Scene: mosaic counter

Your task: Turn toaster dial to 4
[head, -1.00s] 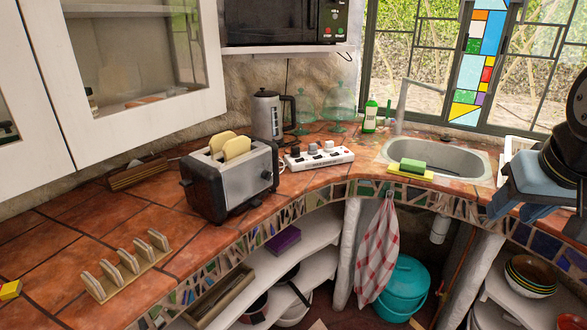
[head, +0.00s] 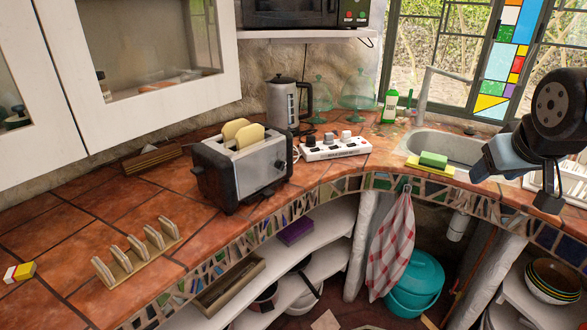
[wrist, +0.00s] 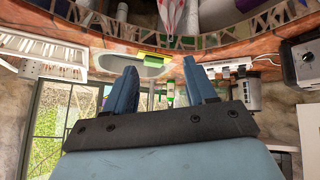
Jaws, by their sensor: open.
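The toaster (head: 246,172) is silver and black and stands on the tiled counter, left of the middle in the head view, with two slices of bread (head: 243,134) sticking out of its top. A dark dial (head: 281,164) shows on its right end; its setting is too small to read. The toaster also shows at the right edge of the wrist view (wrist: 301,62), which is turned upside down. My gripper (wrist: 160,75) is open and empty in the wrist view, its two blue fingers apart. In the head view my arm is at the right, over the sink side, well away from the toaster.
A power strip (head: 336,147) with plugs and a kettle (head: 286,103) stand right of the toaster. A toast rack (head: 137,252) is at front left. A sink (head: 450,147) with a sponge (head: 433,160) is at right. Wall cabinets (head: 150,60) overhang the counter's left side.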

